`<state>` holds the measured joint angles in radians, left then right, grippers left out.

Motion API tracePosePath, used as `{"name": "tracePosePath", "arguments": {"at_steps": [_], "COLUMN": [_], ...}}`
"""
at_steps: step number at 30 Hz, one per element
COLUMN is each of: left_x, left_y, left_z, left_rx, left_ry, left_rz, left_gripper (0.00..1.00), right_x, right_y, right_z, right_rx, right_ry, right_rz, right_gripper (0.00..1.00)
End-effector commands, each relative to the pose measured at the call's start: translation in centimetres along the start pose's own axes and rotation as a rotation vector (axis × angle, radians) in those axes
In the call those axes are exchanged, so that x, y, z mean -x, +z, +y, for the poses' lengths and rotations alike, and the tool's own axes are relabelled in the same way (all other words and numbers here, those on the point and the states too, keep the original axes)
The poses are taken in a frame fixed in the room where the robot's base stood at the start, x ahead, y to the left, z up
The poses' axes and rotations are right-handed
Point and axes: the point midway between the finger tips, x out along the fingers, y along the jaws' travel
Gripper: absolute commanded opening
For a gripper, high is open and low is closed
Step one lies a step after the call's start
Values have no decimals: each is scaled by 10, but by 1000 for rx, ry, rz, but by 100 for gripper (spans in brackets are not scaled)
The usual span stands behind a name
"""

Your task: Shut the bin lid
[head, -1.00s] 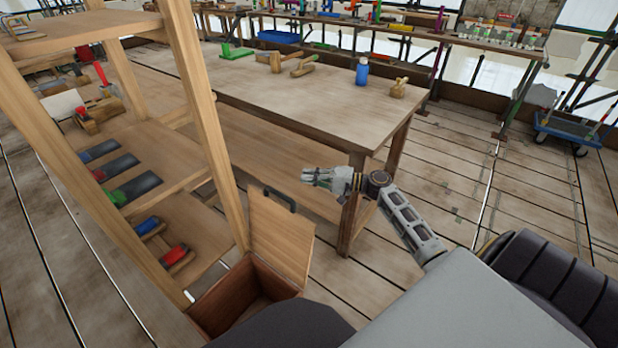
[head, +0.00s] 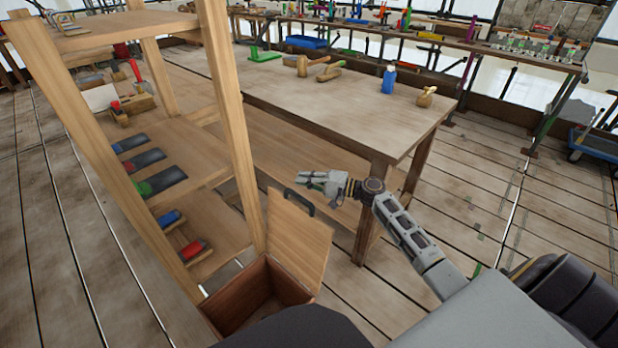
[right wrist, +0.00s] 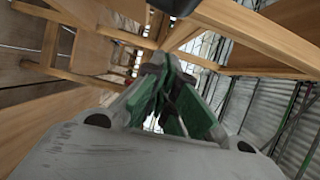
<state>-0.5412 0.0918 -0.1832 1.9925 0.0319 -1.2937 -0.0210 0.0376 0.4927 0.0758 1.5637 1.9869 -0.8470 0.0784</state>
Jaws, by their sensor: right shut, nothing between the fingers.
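The wooden bin (head: 235,307) stands on the floor at the bottom, at the foot of the shelf rack. Part of the bin is hidden by my own body. My left gripper is not in view.
A wooden shelf rack (head: 236,130) with tools stands left of the bin. A workbench (head: 340,110) with a blue bottle (head: 389,80) and mallets stands behind my right gripper; its near leg (head: 372,215) is close to my forearm. Open floor lies at the right.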

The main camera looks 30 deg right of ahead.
Motion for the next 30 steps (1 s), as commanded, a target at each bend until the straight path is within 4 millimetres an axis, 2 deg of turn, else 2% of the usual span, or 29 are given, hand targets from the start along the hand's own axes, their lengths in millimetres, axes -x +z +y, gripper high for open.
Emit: {"name": "tracePosePath", "arguments": {"at_steps": [12,30], "left_x": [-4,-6], "left_y": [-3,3], "left_z": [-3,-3], "left_rx": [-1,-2], "left_ry": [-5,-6], "left_rz": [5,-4], "left_gripper": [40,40], "right_x": [-6,-7], "right_y": [26,28], "right_z": [0,-1], "right_rx": [0,3], "right_ry": [0,1], "right_rz": [0,0], "right_gripper": [0,0]}}
